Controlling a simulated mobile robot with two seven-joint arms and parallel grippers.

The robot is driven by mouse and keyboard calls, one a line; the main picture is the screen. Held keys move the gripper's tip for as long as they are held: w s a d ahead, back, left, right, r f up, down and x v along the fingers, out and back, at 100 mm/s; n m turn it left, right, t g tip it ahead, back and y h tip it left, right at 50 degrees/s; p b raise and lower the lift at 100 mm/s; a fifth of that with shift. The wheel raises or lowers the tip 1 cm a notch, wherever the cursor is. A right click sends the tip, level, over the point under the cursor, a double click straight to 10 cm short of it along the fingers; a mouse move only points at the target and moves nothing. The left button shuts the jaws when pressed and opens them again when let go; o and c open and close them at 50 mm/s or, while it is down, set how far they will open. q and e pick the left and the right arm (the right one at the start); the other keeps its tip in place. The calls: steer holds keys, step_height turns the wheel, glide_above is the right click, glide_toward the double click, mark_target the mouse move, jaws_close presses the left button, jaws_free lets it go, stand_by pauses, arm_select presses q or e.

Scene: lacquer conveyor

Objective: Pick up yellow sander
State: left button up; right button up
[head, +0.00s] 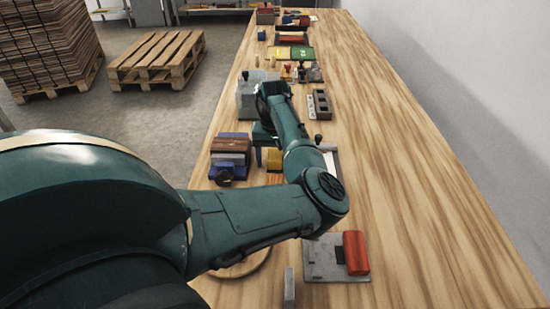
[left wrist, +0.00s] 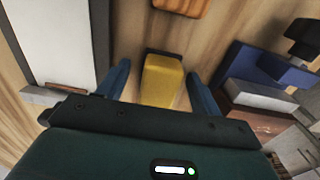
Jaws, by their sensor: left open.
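The yellow sander (left wrist: 160,82) is a yellow block on the wooden table in the left wrist view. It lies between the two blue fingers of my left gripper (left wrist: 158,70), with a visible gap on each side. In the head view a small part of the yellow sander (head: 274,159) shows beside the left gripper (head: 264,157); my arm hides much around it. The left gripper is open, and its height over the sander is hard to tell. My right gripper is not in view.
A grey plate with a red block (head: 355,253) lies nearer. The table's right side (head: 400,160) is clear.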

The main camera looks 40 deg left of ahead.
mark_target(275, 155)
arm_select(q)
steer(key=shift+c, duration=0.2)
steer(key=c, duration=1.1)
steer(key=shift+r, duration=0.15)
step_height(275, 155, up, 10)
steer(key=shift+f, duration=0.1)
